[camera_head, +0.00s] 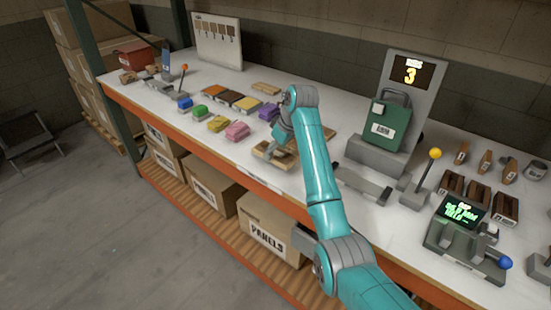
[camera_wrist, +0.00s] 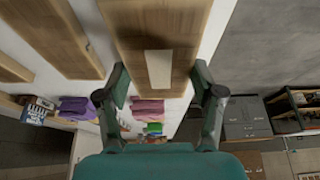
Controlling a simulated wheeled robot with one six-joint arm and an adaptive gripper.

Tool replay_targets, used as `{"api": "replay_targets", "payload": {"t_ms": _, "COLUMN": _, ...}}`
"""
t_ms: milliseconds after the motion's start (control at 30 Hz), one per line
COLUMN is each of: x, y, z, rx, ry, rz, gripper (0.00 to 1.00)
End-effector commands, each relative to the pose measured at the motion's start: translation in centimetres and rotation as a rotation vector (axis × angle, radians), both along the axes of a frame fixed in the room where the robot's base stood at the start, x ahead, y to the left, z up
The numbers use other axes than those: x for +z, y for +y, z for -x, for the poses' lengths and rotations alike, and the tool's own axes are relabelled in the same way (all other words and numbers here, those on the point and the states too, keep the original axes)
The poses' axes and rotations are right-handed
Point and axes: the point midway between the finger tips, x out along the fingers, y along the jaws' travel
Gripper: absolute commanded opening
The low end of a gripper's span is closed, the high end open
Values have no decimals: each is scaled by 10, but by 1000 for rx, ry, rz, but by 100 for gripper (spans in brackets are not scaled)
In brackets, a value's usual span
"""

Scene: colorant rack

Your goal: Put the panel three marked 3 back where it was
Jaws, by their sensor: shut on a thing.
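In the wrist view a brown wooden panel (camera_wrist: 155,25) with a blank-looking pale label lies between the two fingers of my gripper (camera_wrist: 158,85). The fingers are closed on its sides; no number can be read on it. More wooden panels (camera_wrist: 58,35) lie to its left. In the head view my gripper (camera_head: 282,138) is low over the workbench, partly hidden by my arm, beside pale wooden pieces (camera_head: 266,155). A lit display (camera_head: 411,71) shows a 3 on a grey stand.
Colored bundles (camera_head: 237,131) and wooden boards (camera_head: 246,103) lie left of my gripper. A green device (camera_head: 393,125), a yellow-knobbed lever (camera_head: 434,153), small tagged wooden pieces (camera_head: 486,160) and a green-screened scale (camera_head: 461,211) stand to the right. Boxes (camera_head: 265,230) sit on the shelf below.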

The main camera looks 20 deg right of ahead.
Motion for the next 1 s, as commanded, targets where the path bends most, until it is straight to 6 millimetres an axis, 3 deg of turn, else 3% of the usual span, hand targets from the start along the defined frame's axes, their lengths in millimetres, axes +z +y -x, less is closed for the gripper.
{"api": "replay_targets", "payload": {"t_ms": 267, "x": -33, "y": 0, "z": 0, "rx": 0, "ry": 1, "rz": 0, "gripper": 24}}
{"api": "replay_targets", "payload": {"t_ms": 633, "x": -37, "y": 0, "z": 0, "rx": 0, "ry": 1, "rz": -1, "gripper": 24}}
{"api": "replay_targets", "payload": {"t_ms": 667, "x": -37, "y": 0, "z": 0, "rx": 0, "ry": 1, "rz": 0, "gripper": 69}}
{"api": "replay_targets", "payload": {"t_ms": 733, "x": -37, "y": 0, "z": 0, "rx": 0, "ry": 1, "rz": -1, "gripper": 87}}
{"api": "replay_targets", "payload": {"t_ms": 767, "x": -37, "y": 0, "z": 0, "rx": 0, "ry": 1, "rz": -1, "gripper": 92}}
{"api": "replay_targets", "payload": {"t_ms": 1000, "x": -37, "y": 0, "z": 0, "rx": 0, "ry": 1, "rz": -1, "gripper": 92}}
